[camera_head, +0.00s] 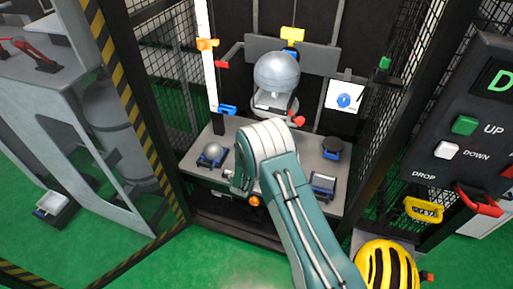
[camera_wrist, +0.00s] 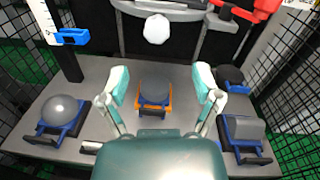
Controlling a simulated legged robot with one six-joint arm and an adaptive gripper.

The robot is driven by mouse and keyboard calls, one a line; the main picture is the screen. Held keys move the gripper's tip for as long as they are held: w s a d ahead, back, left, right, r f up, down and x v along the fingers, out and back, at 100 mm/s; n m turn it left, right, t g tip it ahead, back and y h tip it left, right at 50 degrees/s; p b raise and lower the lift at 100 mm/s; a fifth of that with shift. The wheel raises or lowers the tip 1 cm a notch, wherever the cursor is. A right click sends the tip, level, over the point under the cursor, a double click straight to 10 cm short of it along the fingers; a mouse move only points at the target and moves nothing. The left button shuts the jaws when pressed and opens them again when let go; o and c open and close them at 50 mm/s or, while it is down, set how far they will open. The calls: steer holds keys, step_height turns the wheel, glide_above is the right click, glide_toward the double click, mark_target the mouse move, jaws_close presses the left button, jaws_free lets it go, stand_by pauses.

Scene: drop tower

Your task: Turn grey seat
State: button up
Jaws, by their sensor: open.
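My gripper (camera_wrist: 161,88) is open, its two teal fingers spread over the bench; in the head view my arm hides most of it. Between and beyond the fingers sits a seat (camera_wrist: 154,108) with an orange frame and a rounded dark grey top. I cannot tell whether either finger touches it. Other seats have blue frames: one with a grey ball (camera_wrist: 60,111) at left, one with a grey block (camera_wrist: 245,130) at right, and one with a dark round top (camera_wrist: 231,77) behind it. I cannot tell for sure which is the grey seat.
A large grey ball (camera_head: 277,72) is up in the drop tower above the bench (camera_head: 200,168). A white post with a blue slider (camera_wrist: 69,38) stands at the left. Mesh walls close both sides. A control panel (camera_head: 458,130) and yellow helmet (camera_head: 386,268) are at right.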

steer(key=shift+v, duration=1.6)
